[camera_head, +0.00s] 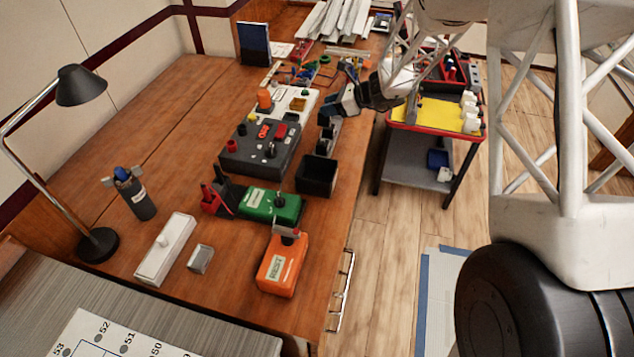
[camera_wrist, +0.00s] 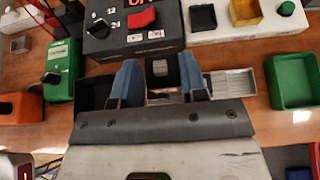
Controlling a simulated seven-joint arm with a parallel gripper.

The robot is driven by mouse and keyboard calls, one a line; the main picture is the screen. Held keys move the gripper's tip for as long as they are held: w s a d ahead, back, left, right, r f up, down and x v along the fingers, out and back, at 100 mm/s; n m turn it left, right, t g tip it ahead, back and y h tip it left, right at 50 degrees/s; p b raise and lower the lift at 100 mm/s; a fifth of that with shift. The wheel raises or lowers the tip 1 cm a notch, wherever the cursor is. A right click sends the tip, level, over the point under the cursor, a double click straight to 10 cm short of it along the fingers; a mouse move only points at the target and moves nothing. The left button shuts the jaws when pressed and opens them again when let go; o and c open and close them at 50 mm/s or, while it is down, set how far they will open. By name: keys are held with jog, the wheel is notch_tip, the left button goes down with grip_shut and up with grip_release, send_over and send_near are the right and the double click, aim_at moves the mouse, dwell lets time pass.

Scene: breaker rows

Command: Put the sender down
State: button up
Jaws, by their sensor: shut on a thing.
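My gripper (camera_wrist: 158,80) has its two blue fingers closed around a small dark block (camera_wrist: 160,70), which I take to be the sender; its shape is mostly hidden between the fingers. In the head view my gripper (camera_head: 343,98) is over the right edge of the wooden bench, beside the dark grey console. The held thing cannot be made out clearly there. Below and around the fingers in the wrist view are a black bin (camera_wrist: 92,88) on the left and a ribbed metal tray (camera_wrist: 231,83) on the right.
The dark console (camera_head: 262,150), black bin (camera_head: 317,174), green box (camera_head: 270,205) and orange box (camera_head: 284,264) stand along the bench. A lamp (camera_head: 82,86), grey canister (camera_head: 135,195) and white box (camera_head: 166,248) are at left. A yellow-topped cart (camera_head: 432,113) stands right. Bare wood lies left of the console.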

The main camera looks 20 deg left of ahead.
send_over(322, 167)
jog(key=s+d, duration=0.1)
jog(key=s, duration=0.4)
jog(key=shift+w+f, duration=0.2)
jog(key=shift+f, duration=0.05)
notch_tip(322, 167, down, 6)
dwell(0.5)
jog(key=shift+f, duration=0.15)
jog(key=shift+f, duration=1.85)
jog(key=shift+f, duration=0.1)
jog(key=o, duration=1)
